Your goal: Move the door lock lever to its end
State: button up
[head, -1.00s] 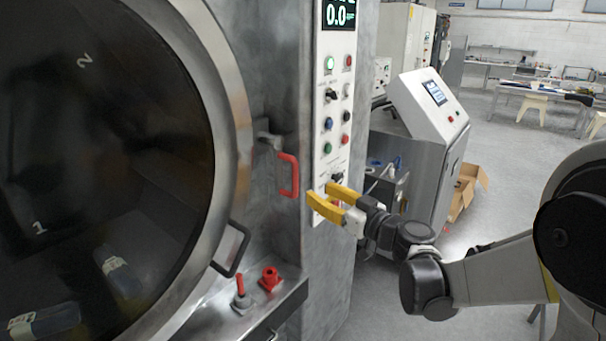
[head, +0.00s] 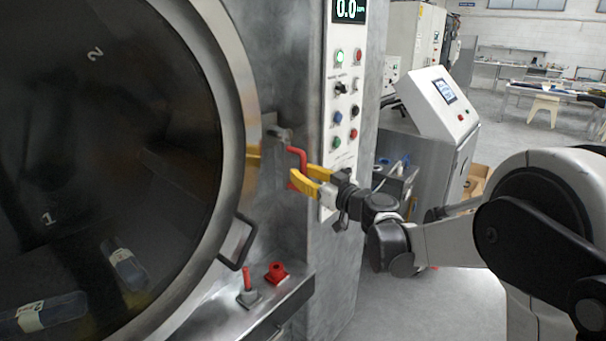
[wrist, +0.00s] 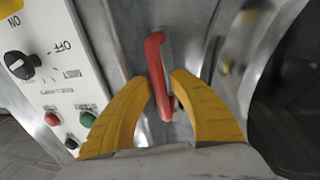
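The door lock lever is a red bent handle (head: 299,160) on a metal bracket at the right of the round door. In the wrist view the red lever (wrist: 157,72) stands between my fingers, its lower end reaching down between the tips. My gripper (head: 300,178) has yellow fingers at the lower part of the lever. In the wrist view my gripper (wrist: 160,82) is open, one finger on each side of the lever. The left fingertip is very near the red bar; I cannot tell whether it touches. In the head view the fingers hide part of the lever's lower end.
The round door (head: 240,90) with dark glass fills the left, with a dark door handle (head: 237,245) low on its rim. A control panel (head: 341,100) with buttons stands right of the lever. A red switch (head: 277,272) and red-tipped lever (head: 247,280) sit on the ledge below.

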grip_shut()
jog(key=shift+s, duration=0.1)
jog(key=s+a+r+m+g+p, duration=0.3)
jog(key=s+a+r+m+p, duration=0.2)
jog(key=m, duration=0.9)
jog(key=shift+s+a+r+p, duration=0.25)
jog(key=shift+s+r+p, duration=0.65)
jog(key=shift+r+p, duration=0.4)
jog(key=shift+o, duration=2.4)
grip_release()
jog(key=shift+d, duration=0.1)
